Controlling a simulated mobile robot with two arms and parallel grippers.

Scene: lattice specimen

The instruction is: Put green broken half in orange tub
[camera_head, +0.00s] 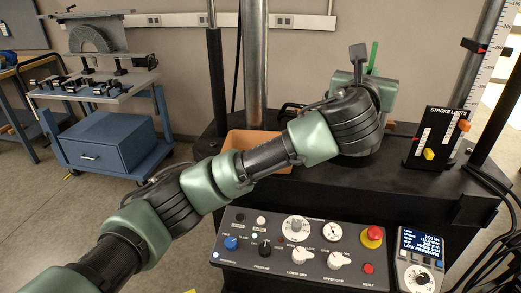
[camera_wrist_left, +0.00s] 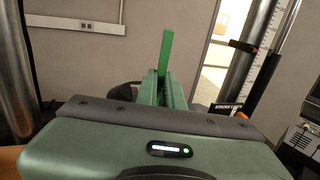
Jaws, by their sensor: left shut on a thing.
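The green broken half (camera_head: 374,56) shows as a thin, bright green upright strip above my left gripper (camera_head: 366,66). In the left wrist view the green broken half (camera_wrist_left: 167,50) stands up from between the two fingers of my left gripper (camera_wrist_left: 164,84), which is shut on it. Its lower part is hidden by the fingers. The orange tub (camera_head: 248,139) stands on the dark machine table, left of my left gripper and behind my left forearm, which hides part of it. My right gripper is in neither view.
A control panel (camera_head: 300,246) with knobs and a red button is in front. A stroke limits box (camera_head: 437,138) and a handheld display (camera_head: 421,262) are at right. A steel column (camera_head: 254,65) rises behind the tub. A blue cart (camera_head: 113,145) stands back left.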

